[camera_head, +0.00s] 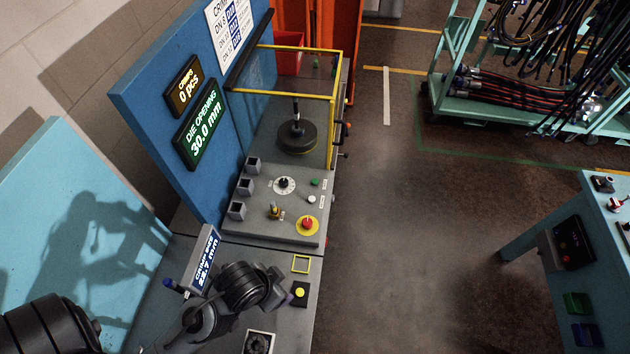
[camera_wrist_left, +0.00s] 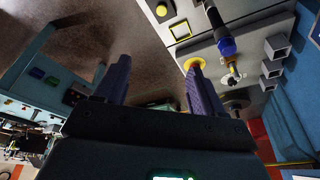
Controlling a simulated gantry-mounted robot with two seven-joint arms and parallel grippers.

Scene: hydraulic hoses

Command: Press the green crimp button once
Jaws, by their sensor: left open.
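The small green crimp button (camera_head: 315,182) sits on the right side of the sloped grey control panel (camera_head: 262,232), above a white button (camera_head: 311,199) and the red emergency stop (camera_head: 307,224) on its yellow disc. My left gripper (camera_head: 284,284) is low in the head view, nearer than the panel and apart from the green button; its fingers are hard to make out there. In the left wrist view my left gripper (camera_wrist_left: 160,85) has its two fingers wide apart with nothing between them. I cannot pick out the green button in that view. My right gripper is not in view.
A dial (camera_head: 284,184) and a key switch (camera_head: 274,211) share the panel. A yellow-framed guard (camera_head: 334,120) stands behind it. A tilted gauge display (camera_head: 206,262) stands near my left arm. The die display (camera_head: 201,124) reads 30.0 mm; the counter (camera_head: 183,87) reads 0 pcs.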

